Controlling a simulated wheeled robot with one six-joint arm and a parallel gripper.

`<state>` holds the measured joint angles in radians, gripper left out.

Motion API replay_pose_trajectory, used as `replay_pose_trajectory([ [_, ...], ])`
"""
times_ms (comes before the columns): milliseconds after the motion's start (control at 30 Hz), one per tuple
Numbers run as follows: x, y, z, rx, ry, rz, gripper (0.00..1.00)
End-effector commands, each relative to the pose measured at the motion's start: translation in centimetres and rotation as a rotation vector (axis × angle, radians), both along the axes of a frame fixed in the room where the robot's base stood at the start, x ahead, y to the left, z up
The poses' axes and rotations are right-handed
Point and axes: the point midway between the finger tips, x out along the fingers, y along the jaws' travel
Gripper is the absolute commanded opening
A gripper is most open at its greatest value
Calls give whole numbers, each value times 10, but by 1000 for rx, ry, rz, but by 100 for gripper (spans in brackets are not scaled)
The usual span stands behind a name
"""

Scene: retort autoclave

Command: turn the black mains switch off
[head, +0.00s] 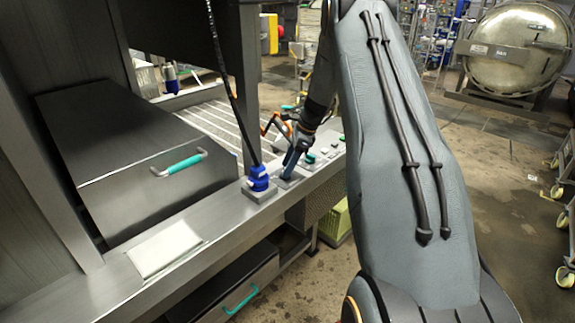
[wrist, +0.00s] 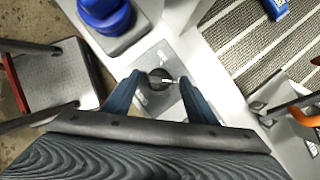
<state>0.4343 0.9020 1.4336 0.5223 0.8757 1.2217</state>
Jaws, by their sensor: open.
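The black mains switch (wrist: 160,79) is a round knob with a pale pointer mark, on a square grey plate (wrist: 152,100) with white markings. In the wrist view the knob sits between the two blue fingers of my gripper (wrist: 158,83). The fingers are apart, one on each side, with a visible gap to the knob. In the head view my gripper (head: 291,163) points down at the plate on the steel ledge; the knob itself is hidden there.
A blue plug (head: 258,180) with a black cable stands just left of the switch, also in the wrist view (wrist: 105,14). Green and dark buttons (head: 318,155) lie beyond on the same ledge (head: 215,222). A steel box with a teal handle (head: 180,163) is left.

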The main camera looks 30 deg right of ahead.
Motion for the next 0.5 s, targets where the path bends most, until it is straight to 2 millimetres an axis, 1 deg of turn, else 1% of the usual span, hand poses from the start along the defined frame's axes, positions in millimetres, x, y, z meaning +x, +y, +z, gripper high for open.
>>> replay_pose_trajectory([
  [100, 1, 2, -5, 0, 0, 1, 52],
  [333, 1, 2, -6, 0, 0, 1, 52],
  [367, 1, 2, -6, 0, 0, 1, 50],
  [500, 1, 2, -6, 0, 0, 1, 26],
])
